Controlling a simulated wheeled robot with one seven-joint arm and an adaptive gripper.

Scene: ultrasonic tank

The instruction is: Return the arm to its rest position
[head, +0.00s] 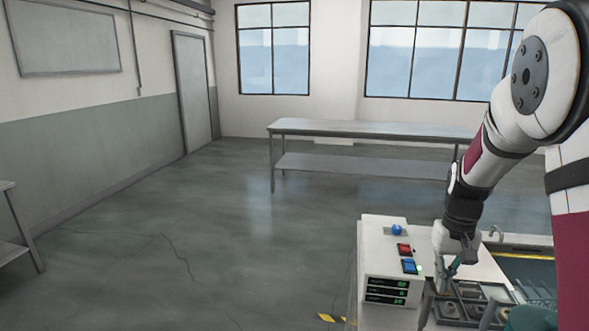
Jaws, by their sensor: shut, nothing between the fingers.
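My arm comes in from the right side of the head view and bends down. My gripper (443,287) hangs at its lower end, pointing down, shut and empty. The exact gap between the fingertips and the tray is hard to judge.
The white control box (376,251) carries a blue knob (397,230), a red button (404,249), a blue button (409,267) and lit displays. A tank with a yellow edge (524,256) lies at right. A long metal table (370,129) stands behind. The floor at left is clear.

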